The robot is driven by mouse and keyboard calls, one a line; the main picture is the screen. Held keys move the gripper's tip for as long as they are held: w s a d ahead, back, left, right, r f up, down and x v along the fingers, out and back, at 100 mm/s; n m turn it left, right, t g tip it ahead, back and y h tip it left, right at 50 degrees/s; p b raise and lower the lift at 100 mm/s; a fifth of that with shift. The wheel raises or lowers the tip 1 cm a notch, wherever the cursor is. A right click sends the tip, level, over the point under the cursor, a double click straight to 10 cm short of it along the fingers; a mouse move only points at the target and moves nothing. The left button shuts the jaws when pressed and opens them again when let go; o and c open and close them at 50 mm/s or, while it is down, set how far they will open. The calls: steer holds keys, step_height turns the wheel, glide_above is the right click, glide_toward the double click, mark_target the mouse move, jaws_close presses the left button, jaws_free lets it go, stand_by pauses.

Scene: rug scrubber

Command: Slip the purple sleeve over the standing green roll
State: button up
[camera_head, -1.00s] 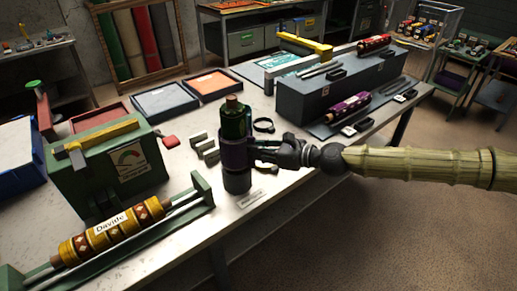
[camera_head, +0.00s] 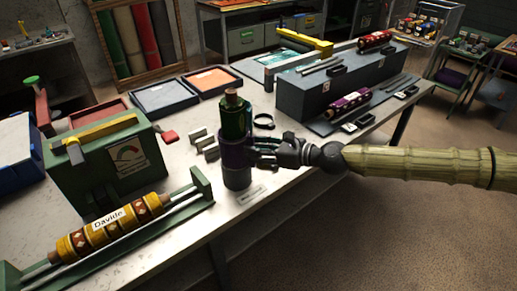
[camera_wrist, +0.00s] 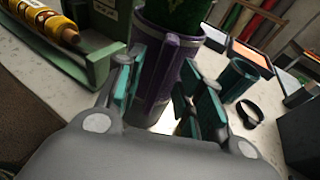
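The green roll (camera_head: 234,118) stands upright near the table's front edge, with a brown tip on top. The purple sleeve (camera_head: 237,154) is around its lower part, above a dark base (camera_head: 237,181); green roll shows above the sleeve's rim. In the wrist view the sleeve (camera_wrist: 170,60) has a pale band near its top, and the green roll (camera_wrist: 175,14) sits inside it. My gripper (camera_head: 262,151) is at the sleeve's right side. Its teal-padded fingers (camera_wrist: 160,98) are spread, one on each side of the sleeve's near face, with gaps visible. Part of the sleeve is hidden behind the fingers.
A green box (camera_head: 105,160) and a yellow roll (camera_head: 110,228) on a cradle stand left. A grey case (camera_head: 335,90) stands behind to the right. Open floor lies at front right.

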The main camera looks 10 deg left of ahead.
steer(key=shift+d, duration=0.1)
steer(key=v, duration=1.2)
steer(key=s+a+f+n+g+h, duration=0.1)
steer(key=s+a+f+n, duration=0.15)
steer(key=s+f, duration=0.45)
steer(key=s+a+f+n+g+h, duration=0.1)
steer(key=s+a+f+n, duration=0.2)
steer(key=f, duration=0.7)
steer(key=s+d+f+n+g+h, duration=0.1)
steer(key=s+d+f+n+h, duration=0.1)
steer(key=s+f, duration=0.5)
steer(key=s+d+f+n+g+h, duration=0.1)
steer(key=s+d+f+n+h, duration=0.1)
steer(key=s+f, duration=0.4)
steer(key=s+d+f+n+h, duration=0.4)
steer(key=s+d+f+n, duration=0.1)
steer(key=s+d+f, duration=0.5)
steer(key=s+d+n+h, duration=0.1)
steer(key=d+n+h, duration=0.3)
steer(key=d, duration=1.4)
steer(key=shift+s+f+n+h, duration=0.3)
steer(key=shift+n+h, duration=0.1)
steer(key=shift+n, duration=0.55)
